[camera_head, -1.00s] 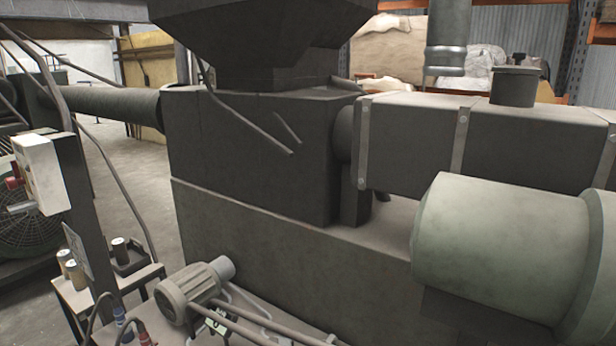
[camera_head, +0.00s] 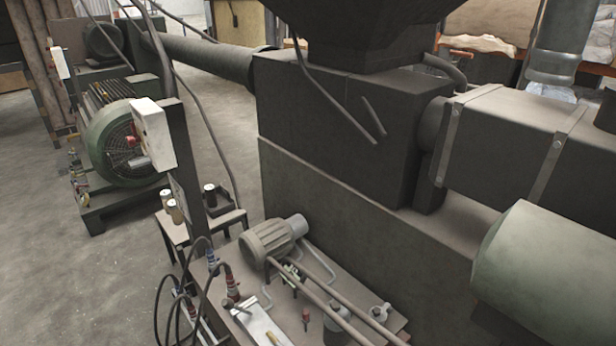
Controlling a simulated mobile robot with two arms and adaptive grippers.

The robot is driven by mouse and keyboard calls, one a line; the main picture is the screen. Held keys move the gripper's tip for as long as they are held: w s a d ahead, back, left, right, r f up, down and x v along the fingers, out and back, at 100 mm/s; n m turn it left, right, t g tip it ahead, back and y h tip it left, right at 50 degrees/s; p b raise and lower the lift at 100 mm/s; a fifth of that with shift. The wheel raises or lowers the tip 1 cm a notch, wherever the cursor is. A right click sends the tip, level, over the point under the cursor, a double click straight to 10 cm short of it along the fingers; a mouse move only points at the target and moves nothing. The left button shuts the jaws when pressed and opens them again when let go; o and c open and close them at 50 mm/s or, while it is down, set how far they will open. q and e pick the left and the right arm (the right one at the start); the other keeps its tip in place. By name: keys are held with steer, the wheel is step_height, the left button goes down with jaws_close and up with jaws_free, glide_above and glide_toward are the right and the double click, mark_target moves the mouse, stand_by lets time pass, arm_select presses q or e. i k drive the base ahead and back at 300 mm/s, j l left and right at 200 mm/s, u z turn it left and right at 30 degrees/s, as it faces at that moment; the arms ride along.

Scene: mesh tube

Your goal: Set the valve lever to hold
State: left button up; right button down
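I cannot pick out the valve lever for certain. The hydraulic unit stands at the bottom centre, with a grey motor (camera_head: 268,240) and pipes (camera_head: 330,295) on its top plate. Several small fittings sit there, among them a small red-tipped part (camera_head: 305,318) and a pale block (camera_head: 262,327) with a dark bar-like part on it. They are too small to tell which is a lever or how it is set. The bottom edge cuts off part of the unit. Neither of my grippers is in view.
A large dark machine (camera_head: 330,130) with a pale green cylinder (camera_head: 545,270) fills the right. Dark hoses (camera_head: 165,300) hang left of the unit. A small table (camera_head: 232,218) with cans and a post-mounted white control box (camera_head: 150,133) stand behind. Floor (camera_head: 60,280) at left is clear.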

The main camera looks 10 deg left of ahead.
mark_target(227, 303)
steer(key=u, duration=1.1)
